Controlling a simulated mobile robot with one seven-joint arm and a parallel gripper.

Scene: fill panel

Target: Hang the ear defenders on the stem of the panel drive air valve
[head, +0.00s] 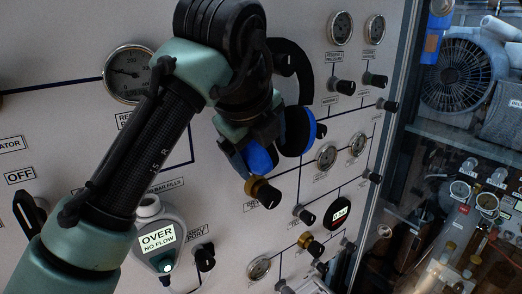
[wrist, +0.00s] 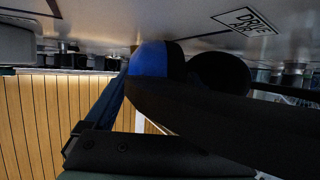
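The ear defenders (head: 296,62), with a black headband and blue-and-black cups, are held up close to the panel in the head view. One cup hangs at the right and one sits lower left by my gripper (head: 250,130). In the wrist view the headband and a blue cup (wrist: 150,60) fill the middle. My gripper appears shut on the ear defenders; its fingertips are mostly hidden. A brass valve with a black knob (head: 264,193) shows just below the lower cup. Its label is partly unreadable. A "DRIVE AIR" label (wrist: 245,21) shows on the panel in the wrist view.
The panel (head: 60,110) carries gauges (head: 128,73), several black knobs and a second brass valve (head: 310,244) lower right. A flow meter reading "OVER NO FLOW" (head: 158,240) is below my arm. Shelves with a fan (head: 458,75) stand beyond the panel's right edge.

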